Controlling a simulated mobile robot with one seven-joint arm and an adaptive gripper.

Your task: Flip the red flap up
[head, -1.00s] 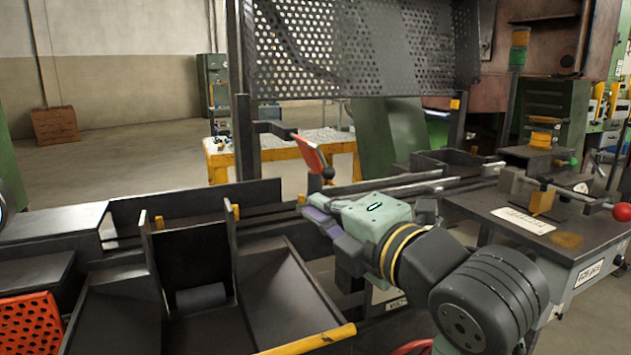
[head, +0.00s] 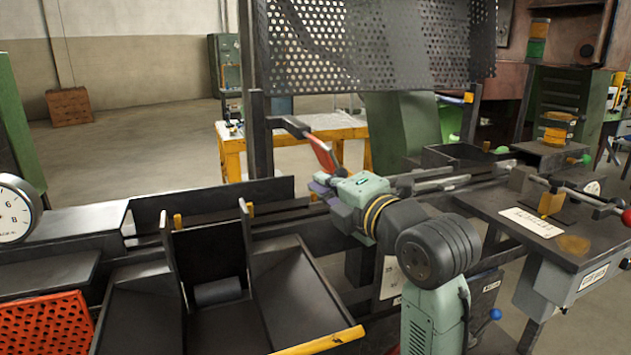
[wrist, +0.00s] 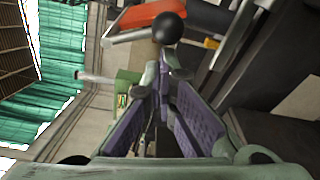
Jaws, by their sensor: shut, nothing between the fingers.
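The red flap (head: 322,152) stands tilted on the track behind my gripper in the head view, its upper end leaning left. In the wrist view the red flap (wrist: 150,15) shows at the top, with a black ball knob (wrist: 168,28) at its end. My gripper (head: 316,187) is just in front of the flap's lower end in the head view. In the wrist view my gripper's purple-padded fingers (wrist: 160,80) are closed together and empty, their tips a little below the knob. I cannot tell whether they touch it. The knob is hidden in the head view.
A perforated dark guard (head: 370,45) hangs above and behind. A black chute with a yellow edge (head: 318,341) is at front left. A bench with a red-knobbed lever (head: 627,217) stands at right. A yellow table (head: 232,150) stands behind.

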